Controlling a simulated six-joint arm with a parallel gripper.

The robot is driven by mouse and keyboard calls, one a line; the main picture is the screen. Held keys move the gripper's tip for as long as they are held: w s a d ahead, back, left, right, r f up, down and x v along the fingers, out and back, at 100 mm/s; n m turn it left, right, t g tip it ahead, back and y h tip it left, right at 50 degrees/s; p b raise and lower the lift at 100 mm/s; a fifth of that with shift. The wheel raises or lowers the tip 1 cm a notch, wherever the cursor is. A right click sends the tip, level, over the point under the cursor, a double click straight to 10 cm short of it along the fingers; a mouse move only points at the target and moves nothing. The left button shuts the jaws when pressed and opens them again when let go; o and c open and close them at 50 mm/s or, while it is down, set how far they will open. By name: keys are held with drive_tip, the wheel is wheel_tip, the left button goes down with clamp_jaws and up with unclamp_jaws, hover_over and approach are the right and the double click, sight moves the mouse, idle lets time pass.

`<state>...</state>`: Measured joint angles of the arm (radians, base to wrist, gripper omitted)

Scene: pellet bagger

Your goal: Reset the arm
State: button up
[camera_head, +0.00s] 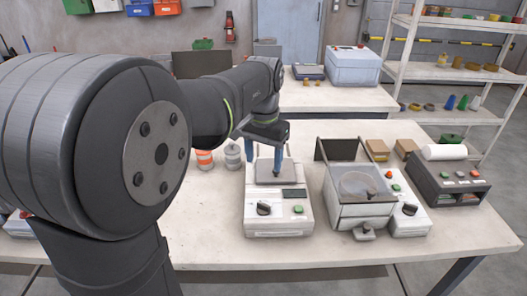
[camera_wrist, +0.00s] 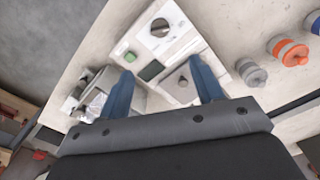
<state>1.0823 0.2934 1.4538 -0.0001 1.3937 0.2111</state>
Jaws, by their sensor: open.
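My gripper (camera_head: 264,160) is at the end of my arm, over the back of a white scale-like machine (camera_head: 278,222) on the table. Its two blue fingers point down, apart, with nothing seen held between them. In the wrist view my gripper (camera_wrist: 161,70) also shows open, the fingers on either side of the machine's grey plate (camera_wrist: 172,93). A small grey knob-like piece (camera_wrist: 183,82) is on that plate, close to one finger. I cannot tell whether the finger touches it. My arm covers the left part of the head view.
Right of the scale is a machine with a clear-fronted bin (camera_head: 362,215), then a dark roll unit (camera_head: 449,180). An orange-banded jar (camera_head: 205,160) and a grey jar (camera_head: 233,156) stand left behind the scale. The table's front strip (camera_head: 330,252) is clear.

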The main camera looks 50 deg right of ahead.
sight(263, 204)
drive_tip(key=shift+r, duration=0.8)
drive_tip(key=shift+f, duration=0.1)
wheel_tip(263, 204, down, 17)
drive_tip(key=shift+f, duration=0.15)
idle(0.4)
drive_tip(key=shift+f, duration=0.1)
drive_tip(key=m, duration=0.3)
wheel_tip(263, 204, up, 17)
drive_tip(key=f+n, duration=0.2)
drive_tip(key=f, duration=0.2)
drive_tip(key=f+n, duration=0.3)
drive_tip(key=f, duration=0.2)
drive_tip(key=f+n, duration=0.3)
drive_tip(key=f, duration=0.2)
drive_tip(key=shift+w+d, duration=0.1)
drive_tip(key=shift+d, duration=0.1)
drive_tip(key=shift+f+n, duration=0.4)
drive_tip(key=shift+f, duration=0.25)
idle(1.1)
